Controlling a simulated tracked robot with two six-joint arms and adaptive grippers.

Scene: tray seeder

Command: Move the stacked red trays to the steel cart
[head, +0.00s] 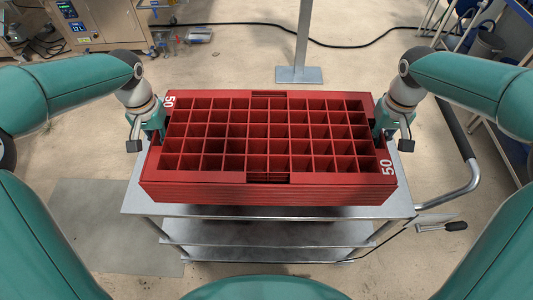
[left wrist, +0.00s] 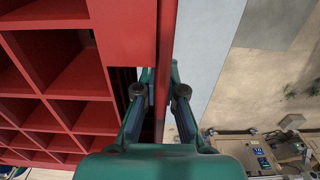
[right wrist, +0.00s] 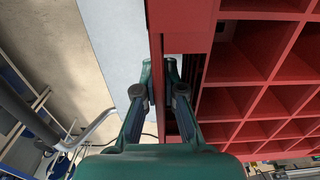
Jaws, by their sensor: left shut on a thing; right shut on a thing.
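The stacked red trays (head: 268,188), divided into square cells and marked 50, are over the top shelf of the steel cart (head: 305,212). Whether they rest on it or hang just above it I cannot tell. My left gripper (head: 161,126) is shut on the left end wall of the trays; the wall runs between its fingers in the left wrist view (left wrist: 160,95). My right gripper (head: 380,122) is shut on the right end wall, which passes between its fingers in the right wrist view (right wrist: 160,90). The fingertips are partly hidden by the wall.
The cart has lower shelves (head: 262,236) and a curved push handle (head: 465,180) at the right. A grey post on a base plate (head: 298,74) stands behind it. A machine with a display (head: 98,25) is at the back left. A black cable crosses the floor.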

